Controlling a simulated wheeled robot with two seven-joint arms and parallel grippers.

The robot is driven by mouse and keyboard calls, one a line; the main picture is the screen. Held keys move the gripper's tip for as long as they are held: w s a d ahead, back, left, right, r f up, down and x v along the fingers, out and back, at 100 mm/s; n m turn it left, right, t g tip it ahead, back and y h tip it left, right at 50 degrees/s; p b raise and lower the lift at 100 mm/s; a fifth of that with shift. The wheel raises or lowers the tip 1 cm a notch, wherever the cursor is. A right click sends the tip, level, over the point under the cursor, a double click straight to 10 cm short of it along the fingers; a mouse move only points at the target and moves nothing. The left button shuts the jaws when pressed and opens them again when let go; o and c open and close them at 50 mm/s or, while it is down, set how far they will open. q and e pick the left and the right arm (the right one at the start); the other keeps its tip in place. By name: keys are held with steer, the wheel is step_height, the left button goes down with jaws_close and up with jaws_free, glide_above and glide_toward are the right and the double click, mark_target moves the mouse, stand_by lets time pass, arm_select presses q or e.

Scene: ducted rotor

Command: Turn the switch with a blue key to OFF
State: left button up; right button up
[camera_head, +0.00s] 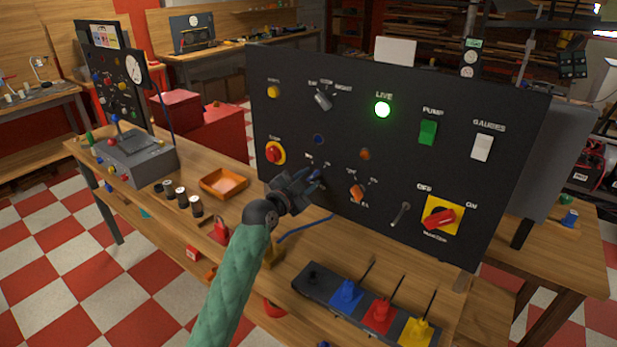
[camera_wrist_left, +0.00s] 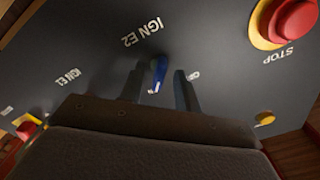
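The blue key (camera_wrist_left: 157,74) sits in a switch on the dark panel, next to the label IGN E2. In the head view the blue key (camera_head: 316,175) shows just past my left gripper's tip. My left gripper (camera_head: 302,182) is at the panel. In the wrist view my left gripper's two fingers (camera_wrist_left: 158,88) stand apart, one on each side of the key, with gaps between them and it. The switch's own markings are partly hidden and too small to read surely. My right gripper is not in view.
An orange key switch (camera_head: 357,193) is to the right of the blue one, and a red STOP button (camera_head: 274,153) is to the upper left. A green LIVE lamp (camera_head: 383,110) glows. A row of colored levers (camera_head: 346,294) and an orange tray (camera_head: 224,184) are on the bench.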

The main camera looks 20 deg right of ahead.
arm_select(q)
steer(key=shift+w+d, duration=0.2)
steer(key=shift+d, duration=0.05)
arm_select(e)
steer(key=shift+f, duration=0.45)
arm_select(q)
jaws_close()
